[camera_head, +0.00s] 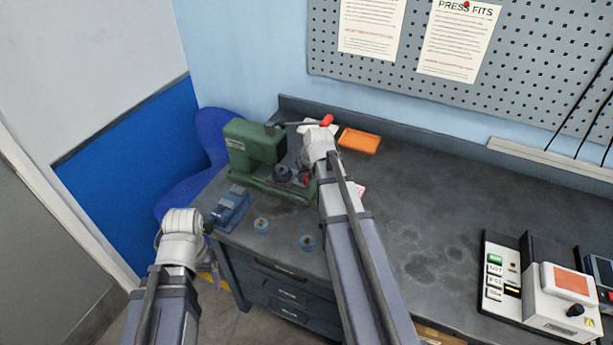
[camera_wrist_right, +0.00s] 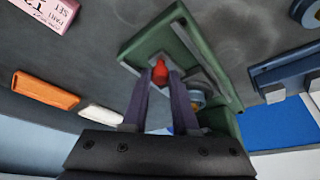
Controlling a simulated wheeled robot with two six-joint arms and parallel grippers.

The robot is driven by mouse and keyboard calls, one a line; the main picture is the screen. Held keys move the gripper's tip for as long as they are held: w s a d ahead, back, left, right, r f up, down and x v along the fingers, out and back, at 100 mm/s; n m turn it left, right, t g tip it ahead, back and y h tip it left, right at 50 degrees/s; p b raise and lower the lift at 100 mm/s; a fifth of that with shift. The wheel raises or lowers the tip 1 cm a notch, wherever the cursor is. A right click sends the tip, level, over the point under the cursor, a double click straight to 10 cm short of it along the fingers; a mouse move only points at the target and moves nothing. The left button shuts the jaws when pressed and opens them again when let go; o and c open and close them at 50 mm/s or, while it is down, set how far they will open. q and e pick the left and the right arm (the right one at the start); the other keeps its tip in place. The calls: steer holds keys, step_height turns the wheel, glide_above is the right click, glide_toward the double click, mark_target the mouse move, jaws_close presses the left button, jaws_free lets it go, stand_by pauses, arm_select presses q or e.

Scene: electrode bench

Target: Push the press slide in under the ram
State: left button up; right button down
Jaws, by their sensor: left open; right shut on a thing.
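The green press (camera_head: 252,148) stands at the back left of the bench; its green base (camera_wrist_right: 188,35) also shows in the right wrist view. My right gripper (camera_wrist_right: 160,80) is shut on the red knob (camera_wrist_right: 160,68) of the press slide. In the head view the slide's red knob (camera_head: 306,181) is at the right of the press base, and my right arm partly hides it. A round blue part (camera_head: 283,172) sits by the knob; it shows beside my fingers in the wrist view (camera_wrist_right: 197,98). My left gripper (camera_head: 208,224) is open and empty near the bench's left edge.
A blue vise (camera_head: 232,207) is beside my left gripper. Two small blue round parts (camera_head: 261,225) (camera_head: 307,242) lie in front of the press. An orange tray (camera_head: 359,141) lies behind; the middle bench is clear.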

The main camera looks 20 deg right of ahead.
mark_target(295, 179)
steer(key=shift+w, duration=0.1)
steer(key=w+a, duration=0.2)
steer(key=shift+w+a, duration=0.15)
steer(key=shift+w, duration=0.15)
steer(key=c, duration=0.7)
jaws_free()
steer(key=p+v, duration=0.7)
steer(key=shift+s+r, duration=0.2)
steer(key=shift+r, duration=0.2)
